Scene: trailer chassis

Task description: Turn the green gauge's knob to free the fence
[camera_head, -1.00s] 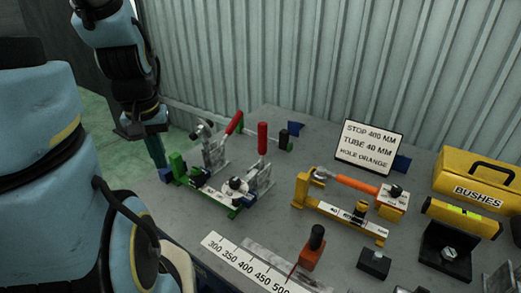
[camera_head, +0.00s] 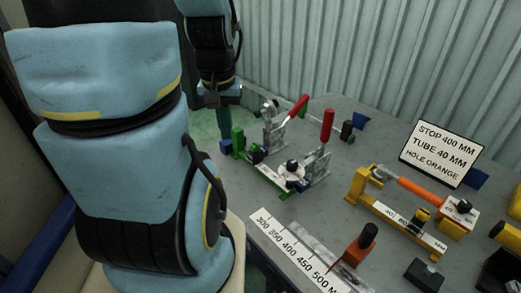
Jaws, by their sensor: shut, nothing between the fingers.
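The green gauge (camera_head: 270,174) lies on the grey bench, a green bar with a white scale face. A dark knob (camera_head: 291,167) on a pale round base sits near its right end. A green upright block (camera_head: 238,139) stands at its left end. My gripper (camera_head: 224,122) points down at the bench's far left edge, just left of that block. It is shut and empty, small and dark in the picture, and apart from the knob. I cannot make out which part of the gauge is the fence.
Two red-handled clamps (camera_head: 327,127) stand right behind the gauge.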

